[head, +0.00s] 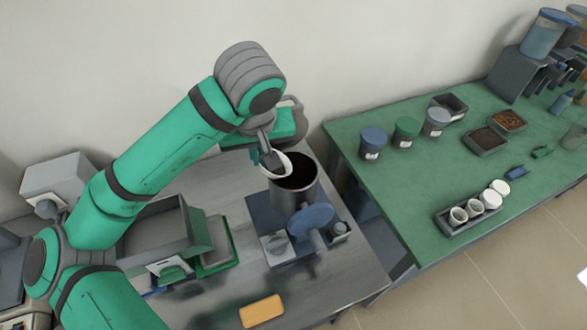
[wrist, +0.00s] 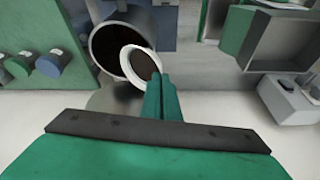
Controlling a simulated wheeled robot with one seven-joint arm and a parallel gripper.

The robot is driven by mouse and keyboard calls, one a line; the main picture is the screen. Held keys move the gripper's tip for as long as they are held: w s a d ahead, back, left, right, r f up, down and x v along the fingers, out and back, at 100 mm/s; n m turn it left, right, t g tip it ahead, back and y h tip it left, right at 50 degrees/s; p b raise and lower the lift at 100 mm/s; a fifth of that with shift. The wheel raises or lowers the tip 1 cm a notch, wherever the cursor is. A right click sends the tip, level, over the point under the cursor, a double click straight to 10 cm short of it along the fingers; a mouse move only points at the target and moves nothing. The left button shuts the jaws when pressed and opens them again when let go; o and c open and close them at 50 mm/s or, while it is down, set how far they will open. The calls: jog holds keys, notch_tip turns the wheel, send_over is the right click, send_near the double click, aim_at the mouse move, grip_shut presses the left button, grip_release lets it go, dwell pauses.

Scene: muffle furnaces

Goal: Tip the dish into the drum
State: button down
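The dish (head: 267,168) is a small white round bowl. My gripper (head: 271,158) is shut on its edge and holds it over the near-left part of the drum's mouth. In the wrist view the dish (wrist: 125,62) has dark brown contents inside its white rim, and the green fingers (wrist: 160,88) pinch its right side. The dish looks tilted, but how far is hard to tell. The drum (head: 297,198) is a grey open cylinder with a dark inside, standing on a bench-top unit. In the wrist view the drum (wrist: 96,45) opens behind the dish; no falling material shows.
A blue disc (head: 311,217) stands in front of the drum. An open grey box (head: 160,232) is left on the grey bench, with an orange pad (head: 262,311) at the front. The green table (head: 400,190) on the right holds lidded jars, trays and a rack of white cups (head: 476,208).

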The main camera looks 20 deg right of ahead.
dwell(0.3)
jog(key=shift+d+r+y, duration=0.3)
jog(key=shift+d+y, duration=0.2)
jog(key=shift+y, duration=0.3)
jog(key=shift+r, duration=0.1)
jog(key=shift+d+r+m+y, duration=0.3)
jog(key=shift+d+y, duration=0.2)
jog(key=shift+y, duration=0.3)
jog(key=shift+d+r+y, duration=0.35)
jog(key=shift+d+y, duration=0.25)
jog(key=shift+y, duration=0.1)
jog(key=shift+w+d+r+y, duration=0.1)
jog(key=shift+d+r+y, duration=0.1)
jog(key=shift+d+y, duration=0.55)
jog(key=shift+a+m, duration=0.1)
jog(key=shift+m, duration=0.2)
